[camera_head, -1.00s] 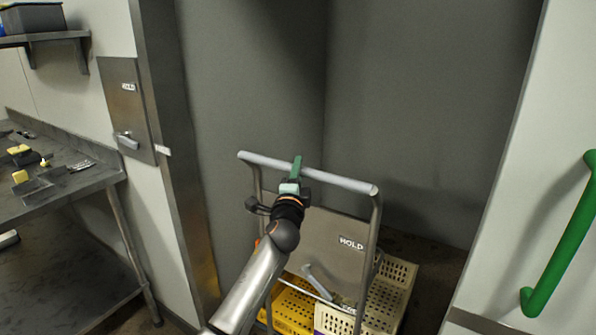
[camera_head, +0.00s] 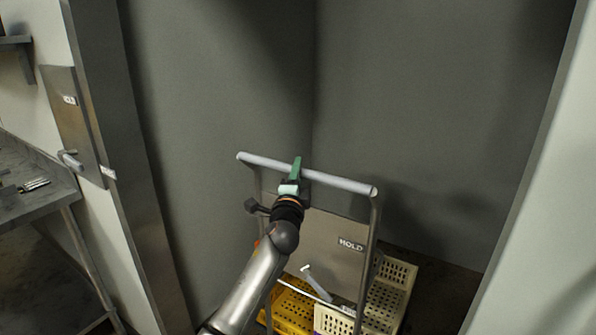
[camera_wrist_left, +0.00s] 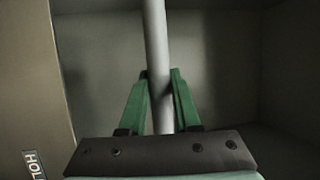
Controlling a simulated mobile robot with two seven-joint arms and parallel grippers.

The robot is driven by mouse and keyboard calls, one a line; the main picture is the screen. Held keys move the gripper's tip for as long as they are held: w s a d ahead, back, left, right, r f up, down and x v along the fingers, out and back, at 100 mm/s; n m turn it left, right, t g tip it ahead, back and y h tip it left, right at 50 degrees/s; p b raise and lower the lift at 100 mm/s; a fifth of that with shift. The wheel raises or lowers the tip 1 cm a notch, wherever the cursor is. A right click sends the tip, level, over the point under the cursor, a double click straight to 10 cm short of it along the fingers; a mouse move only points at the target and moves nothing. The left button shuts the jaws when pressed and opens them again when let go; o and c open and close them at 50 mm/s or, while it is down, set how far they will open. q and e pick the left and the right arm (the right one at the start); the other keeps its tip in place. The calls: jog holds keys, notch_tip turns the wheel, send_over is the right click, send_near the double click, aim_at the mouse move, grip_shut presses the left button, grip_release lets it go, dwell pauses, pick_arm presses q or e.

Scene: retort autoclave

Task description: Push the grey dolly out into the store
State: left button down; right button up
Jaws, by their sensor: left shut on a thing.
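The grey dolly's push bar (camera_head: 335,181) runs across the middle of the head view, on two uprights. A grey panel (camera_head: 330,243) marked HOLD, with a small lever, hangs between the uprights. My left gripper (camera_head: 296,170) is shut on the push bar near its middle. In the left wrist view, the green fingers (camera_wrist_left: 161,100) stand on both sides of the bar (camera_wrist_left: 156,60). The dolly's wheels and deck are hidden below. My right gripper is not in view.
Yellow (camera_head: 292,308) and cream (camera_head: 388,292) crates sit low at the dolly. Grey walls meet in a corner ahead. A metal door frame (camera_head: 125,170) stands at left, a pale wall edge (camera_head: 535,200) at right. A metal table (camera_head: 35,200) is outside at left.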

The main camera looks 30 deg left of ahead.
pick_arm(q)
jog(key=shift+r, duration=0.25)
jog(key=c, duration=1.1)
grip_release()
jog(key=shift+o, duration=0.9)
jog(key=shift+w+f, duration=0.15)
jog(key=shift+w, duration=0.05)
jog(key=o, duration=0.3)
jog(key=shift+f, duration=0.1)
jog(key=shift+s+d+f, duration=0.1)
jog(key=shift+s+d, duration=0.15)
jog(key=shift+s, duration=0.3)
jog(key=v, duration=1.1)
jog(key=shift+p, duration=0.35)
jog(key=shift+s+f, duration=0.1)
jog(key=shift+s, duration=0.05)
